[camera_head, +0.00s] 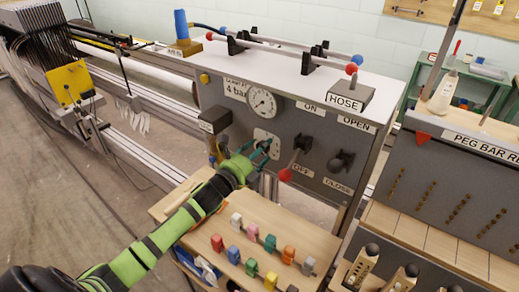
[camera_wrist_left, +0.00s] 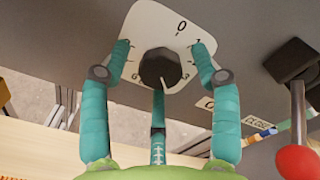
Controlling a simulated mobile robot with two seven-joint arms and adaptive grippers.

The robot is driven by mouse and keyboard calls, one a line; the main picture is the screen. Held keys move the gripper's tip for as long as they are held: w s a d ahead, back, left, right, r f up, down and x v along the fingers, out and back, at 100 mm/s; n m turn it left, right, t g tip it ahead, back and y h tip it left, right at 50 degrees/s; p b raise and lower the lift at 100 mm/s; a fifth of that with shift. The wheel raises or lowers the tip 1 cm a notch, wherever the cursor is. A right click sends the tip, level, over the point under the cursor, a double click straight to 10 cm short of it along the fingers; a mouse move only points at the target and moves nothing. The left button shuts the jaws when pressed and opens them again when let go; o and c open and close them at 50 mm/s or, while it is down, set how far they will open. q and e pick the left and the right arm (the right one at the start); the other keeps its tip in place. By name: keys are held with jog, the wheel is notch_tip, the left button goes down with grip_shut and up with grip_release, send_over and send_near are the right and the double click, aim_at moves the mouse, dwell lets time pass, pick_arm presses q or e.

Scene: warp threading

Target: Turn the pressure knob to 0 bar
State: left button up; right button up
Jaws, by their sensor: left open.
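The pressure knob (camera_wrist_left: 160,68) is a dark, many-sided knob on a white dial plate (camera_wrist_left: 152,22) with a 0 near its top right and a 1 beside it. A small pale mark shows low on the knob; I cannot read its setting surely. In the head view the dial plate (camera_head: 262,136) sits on the grey panel, partly covered by my gripper. My left gripper (camera_head: 263,149) is open, with its teal fingers (camera_wrist_left: 160,62) on either side of the knob and a visible gap on each side. My right gripper is not in view.
A round gauge (camera_head: 261,101) sits above the knob, beside a "4 bar" label. A red-ended lever (camera_head: 286,174) and a black valve handle (camera_head: 340,161) are to the right. A wooden board (camera_head: 262,240) with several coloured pegs lies below the panel.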

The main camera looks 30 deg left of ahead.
pick_arm(q)
jog(key=c, duration=1.1)
jog(key=shift+c, duration=0.3)
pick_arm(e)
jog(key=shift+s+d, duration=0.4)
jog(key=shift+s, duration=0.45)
pick_arm(q)
jog(key=shift+n, duration=0.3)
